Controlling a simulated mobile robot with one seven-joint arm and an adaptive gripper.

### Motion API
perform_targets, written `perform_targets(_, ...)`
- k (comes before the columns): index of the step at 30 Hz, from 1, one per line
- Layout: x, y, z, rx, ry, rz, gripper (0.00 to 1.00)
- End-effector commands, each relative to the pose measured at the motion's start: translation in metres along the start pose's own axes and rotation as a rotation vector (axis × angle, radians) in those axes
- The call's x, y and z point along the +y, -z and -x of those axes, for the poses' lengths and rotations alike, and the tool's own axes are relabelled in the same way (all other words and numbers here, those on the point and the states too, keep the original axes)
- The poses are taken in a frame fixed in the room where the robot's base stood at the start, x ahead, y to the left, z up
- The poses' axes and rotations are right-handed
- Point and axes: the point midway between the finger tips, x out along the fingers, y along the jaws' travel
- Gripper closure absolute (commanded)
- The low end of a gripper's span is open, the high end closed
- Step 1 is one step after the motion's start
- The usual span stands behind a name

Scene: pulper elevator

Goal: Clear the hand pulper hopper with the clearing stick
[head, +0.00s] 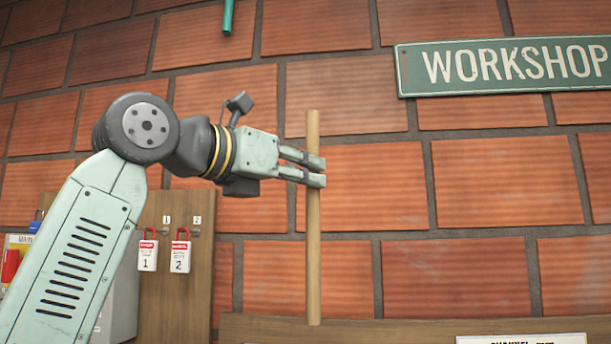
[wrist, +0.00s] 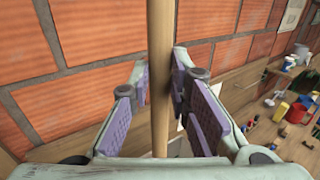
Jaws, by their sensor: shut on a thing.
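The clearing stick (head: 313,255) is a plain round wooden rod. It stands upright in the head view, in front of the brick wall. My gripper (head: 318,171) is shut on the stick above its middle, with part of the stick sticking up above the fingers. In the wrist view the stick (wrist: 161,70) runs upright between the purple-padded fingers (wrist: 158,95). The stick's lower end is clear of the fingers in the head view. The hand pulper and its hopper cannot be made out in either view.
A green WORKSHOP sign (head: 510,65) hangs on the wall at right. Two numbered red-and-white tags (head: 148,252) hang on a wooden board (head: 168,290) at lower left. In the wrist view a bench at right holds several bottles and small items, including a yellow container (wrist: 281,112).

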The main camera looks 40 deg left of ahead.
Motion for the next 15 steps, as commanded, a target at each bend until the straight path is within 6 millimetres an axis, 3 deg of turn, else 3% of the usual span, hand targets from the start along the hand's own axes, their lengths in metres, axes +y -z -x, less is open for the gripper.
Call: perform_targets(15, 0.001, 0.037, 0.0, 0.0, 0.0, 0.001, 1.0)
